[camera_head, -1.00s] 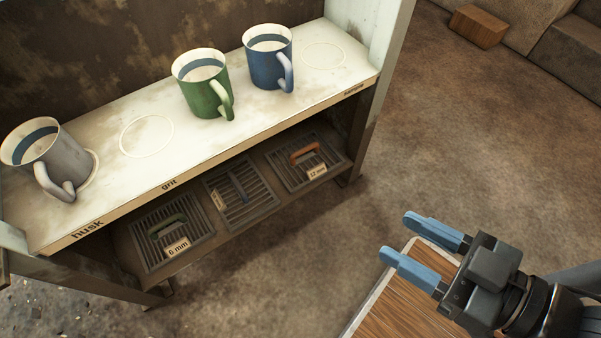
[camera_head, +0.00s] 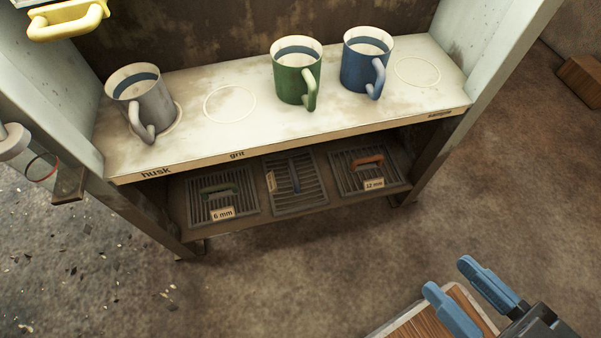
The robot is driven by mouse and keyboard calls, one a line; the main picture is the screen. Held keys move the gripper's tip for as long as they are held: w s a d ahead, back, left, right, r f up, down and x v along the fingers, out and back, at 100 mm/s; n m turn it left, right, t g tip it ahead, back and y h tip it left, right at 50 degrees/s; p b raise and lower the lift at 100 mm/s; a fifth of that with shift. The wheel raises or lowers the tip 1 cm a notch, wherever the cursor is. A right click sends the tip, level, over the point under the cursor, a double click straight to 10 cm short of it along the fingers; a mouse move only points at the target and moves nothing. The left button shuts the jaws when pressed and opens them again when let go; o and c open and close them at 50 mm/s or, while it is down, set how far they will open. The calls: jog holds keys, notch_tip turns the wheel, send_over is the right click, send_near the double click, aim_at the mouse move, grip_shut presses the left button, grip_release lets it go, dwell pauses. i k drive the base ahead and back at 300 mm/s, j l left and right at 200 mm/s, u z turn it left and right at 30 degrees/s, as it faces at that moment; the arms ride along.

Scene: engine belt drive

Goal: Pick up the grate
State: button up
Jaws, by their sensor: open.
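Three dark slatted grates lie side by side on the low shelf under the counter. The left grate (camera_head: 240,208) has a dark green handle and a "6 mm" tag. The middle grate (camera_head: 309,191) has a dark, bluish handle and a tag turned sideways. The right grate (camera_head: 347,182) has an orange-brown handle and a "12 mm" tag. Which one the task means cannot be told. My gripper (camera_head: 454,289), with blue fingers, is open and empty at the lower right, well apart from the shelf.
Above the grates, the counter (camera_head: 200,140) holds a grey mug (camera_head: 146,96), a green mug (camera_head: 291,85) and a blue mug (camera_head: 361,68). Side posts flank the shelf. A wooden board (camera_head: 417,322) lies near my gripper. The floor before the shelf is clear.

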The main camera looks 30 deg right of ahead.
aim_at(219, 215)
jog(key=i+j+u, duration=0.65)
jog(key=i, duration=0.3)
jog(key=l, duration=0.1)
